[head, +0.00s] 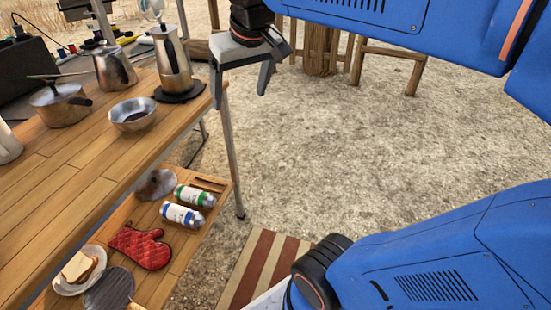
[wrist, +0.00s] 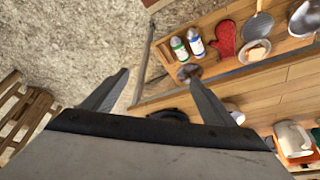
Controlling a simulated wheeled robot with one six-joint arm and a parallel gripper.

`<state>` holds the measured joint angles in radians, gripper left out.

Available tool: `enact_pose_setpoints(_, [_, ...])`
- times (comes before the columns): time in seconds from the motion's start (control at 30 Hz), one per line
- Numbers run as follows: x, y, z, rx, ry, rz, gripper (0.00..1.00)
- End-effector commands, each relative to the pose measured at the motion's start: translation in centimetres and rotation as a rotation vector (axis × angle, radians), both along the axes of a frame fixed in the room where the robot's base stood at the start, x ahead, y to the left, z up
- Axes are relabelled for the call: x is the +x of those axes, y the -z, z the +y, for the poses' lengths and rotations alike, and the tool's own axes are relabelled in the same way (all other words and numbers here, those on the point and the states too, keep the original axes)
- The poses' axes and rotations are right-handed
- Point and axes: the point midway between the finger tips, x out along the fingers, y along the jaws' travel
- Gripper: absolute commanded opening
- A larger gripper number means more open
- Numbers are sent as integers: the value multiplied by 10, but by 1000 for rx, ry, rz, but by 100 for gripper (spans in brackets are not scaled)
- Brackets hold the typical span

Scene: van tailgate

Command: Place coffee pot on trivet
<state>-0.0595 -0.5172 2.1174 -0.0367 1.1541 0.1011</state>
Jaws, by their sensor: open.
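A tall metal coffee pot (head: 174,58) with a dark handle stands upright at the table's far right corner in the head view. It stands on a dark flat round trivet (head: 190,96). My gripper (head: 240,94) is open and empty, to the right of the pot and apart from it, beyond the table edge. In the wrist view my open gripper (wrist: 155,71) has nothing between its fingers. A dark rounded edge (wrist: 168,114), probably the trivet, shows just past the palm there; the pot itself is not clearly seen.
A metal bowl (head: 132,114), a lidded saucepan (head: 61,104) and a squat metal pot (head: 114,70) stand left of the coffee pot. The lower shelf holds two bottles (head: 183,215), a red mitt (head: 141,247) and a plate. Open ground lies right of the table.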

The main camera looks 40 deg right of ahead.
Motion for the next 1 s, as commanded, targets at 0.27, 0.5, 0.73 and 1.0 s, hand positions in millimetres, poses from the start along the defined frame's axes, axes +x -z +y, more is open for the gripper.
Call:
enact_pose_setpoints(0.27, [-87, 107, -10, -1, -25, -18, 79])
enact_pose_setpoints(0.5, [-118, 153, -11, -3, -35, -26, 79])
enact_pose_setpoints(0.73, [-120, 157, -11, -4, -37, -25, 79])
enact_pose_setpoints(1.0, [-120, 156, -11, -4, -36, -25, 79])
